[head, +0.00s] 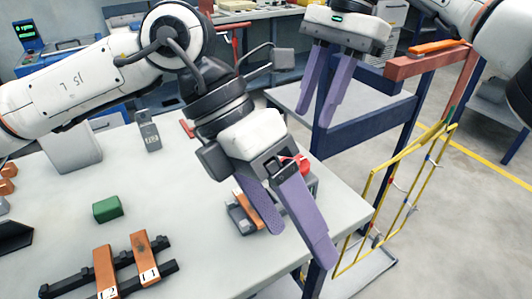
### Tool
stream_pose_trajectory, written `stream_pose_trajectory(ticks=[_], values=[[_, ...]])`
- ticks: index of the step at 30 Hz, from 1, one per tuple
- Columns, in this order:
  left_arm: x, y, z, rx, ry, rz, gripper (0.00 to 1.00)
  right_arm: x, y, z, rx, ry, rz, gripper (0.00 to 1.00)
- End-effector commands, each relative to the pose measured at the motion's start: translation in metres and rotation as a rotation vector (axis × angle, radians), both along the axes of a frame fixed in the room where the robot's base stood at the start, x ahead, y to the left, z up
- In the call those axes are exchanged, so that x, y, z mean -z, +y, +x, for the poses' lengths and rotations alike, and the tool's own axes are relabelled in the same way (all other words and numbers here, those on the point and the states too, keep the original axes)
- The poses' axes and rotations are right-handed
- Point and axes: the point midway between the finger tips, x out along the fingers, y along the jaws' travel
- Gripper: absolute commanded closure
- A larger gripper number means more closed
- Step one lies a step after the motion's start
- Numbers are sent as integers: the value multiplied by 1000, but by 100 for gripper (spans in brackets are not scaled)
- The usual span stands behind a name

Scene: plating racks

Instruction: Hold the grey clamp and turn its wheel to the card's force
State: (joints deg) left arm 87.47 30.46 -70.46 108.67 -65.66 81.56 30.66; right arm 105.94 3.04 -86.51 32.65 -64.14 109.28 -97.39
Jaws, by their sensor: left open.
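A grey block-like thing with an orange part (238,217) stands near the table's right edge, partly hidden behind my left gripper. A red round knob (304,164) shows just right of that gripper's body. I cannot tell whether these belong to one clamp or which is the wheel. My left gripper (296,238) is open, its purple fingers spread and pointing down over the table's right edge, with nothing seen between them. My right gripper (314,110) is higher and farther back, beyond the table, its purple fingers apart and empty. No readable force card shows.
On the pale table (195,260) are a green block (107,208), a small grey device (148,132) and orange pieces marked 12 (105,270) and 11 (146,258) on dark rails. A yellow wire rack (408,205) hangs from a blue and red frame (375,124) at right.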

Motion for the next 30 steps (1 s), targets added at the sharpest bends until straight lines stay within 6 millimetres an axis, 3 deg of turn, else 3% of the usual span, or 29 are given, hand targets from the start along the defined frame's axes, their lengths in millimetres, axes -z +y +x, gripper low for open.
stream_pose_trajectory(ticks=[3,6,12,20,30], values=[[8,7,49,14,-201,46,23,0,0,0,0,0,0,69],[10,17,85,9,-333,95,23,0,0,0,0,0,0,69],[10,34,129,-17,-482,173,23,0,0,0,0,0,0,69],[23,36,144,-29,-515,199,23,0,0,0,0,0,0,69],[78,17,156,-28,-513,197,23,0,0,0,0,0,0,69]])
